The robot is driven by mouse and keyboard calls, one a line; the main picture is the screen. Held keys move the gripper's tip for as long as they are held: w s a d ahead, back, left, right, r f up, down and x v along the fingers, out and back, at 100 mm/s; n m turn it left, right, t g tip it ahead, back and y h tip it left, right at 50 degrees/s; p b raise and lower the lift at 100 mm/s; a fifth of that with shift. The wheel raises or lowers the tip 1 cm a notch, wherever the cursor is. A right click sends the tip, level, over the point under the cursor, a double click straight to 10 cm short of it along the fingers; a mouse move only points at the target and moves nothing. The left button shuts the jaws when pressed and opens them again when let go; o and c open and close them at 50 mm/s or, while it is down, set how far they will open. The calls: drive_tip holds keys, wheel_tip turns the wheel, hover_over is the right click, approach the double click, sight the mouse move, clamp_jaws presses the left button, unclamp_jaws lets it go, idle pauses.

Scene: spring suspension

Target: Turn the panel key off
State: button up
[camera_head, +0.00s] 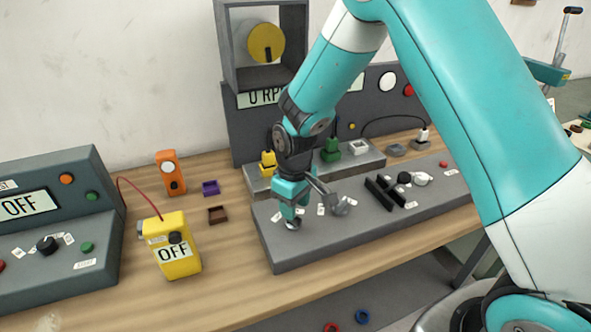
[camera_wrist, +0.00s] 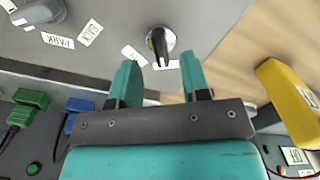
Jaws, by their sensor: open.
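The panel key (camera_wrist: 158,45) is a dark key in a round metal switch on the grey panel (camera_wrist: 220,15). In the wrist view it stands just beyond my fingertips, roughly in line with the gap between them. My gripper (camera_wrist: 158,68) is open and empty, with one teal finger on each side of the gap. In the head view my gripper (camera_head: 289,208) points down over the front left of the panel, and the metal key switch (camera_head: 293,224) shows just below it.
A grey lever (camera_head: 341,207) stands right of my gripper, with black bars (camera_head: 385,190) further right. A yellow meter reading OFF (camera_head: 174,245) stands left on the wooden table. Green (camera_head: 331,149) and yellow (camera_head: 268,162) connectors are behind. A grey box (camera_head: 50,220) is at far left.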

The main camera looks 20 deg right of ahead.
wheel_tip(320, 180, up, 14)
drive_tip(key=b, duration=0.1)
drive_tip(key=shift+f+b, duration=0.15)
drive_tip(key=shift+b, duration=0.15)
drive_tip(key=s+a+r+y, duration=0.2)
drive_tip(key=s+r, duration=0.1)
drive_tip(key=s, duration=0.9)
drive_tip(key=s+a+r+y, duration=0.2)
drive_tip(key=s, duration=1)
drive_tip(key=shift+a+r+n, duration=0.2)
drive_tip(key=shift+r+n, duration=0.2)
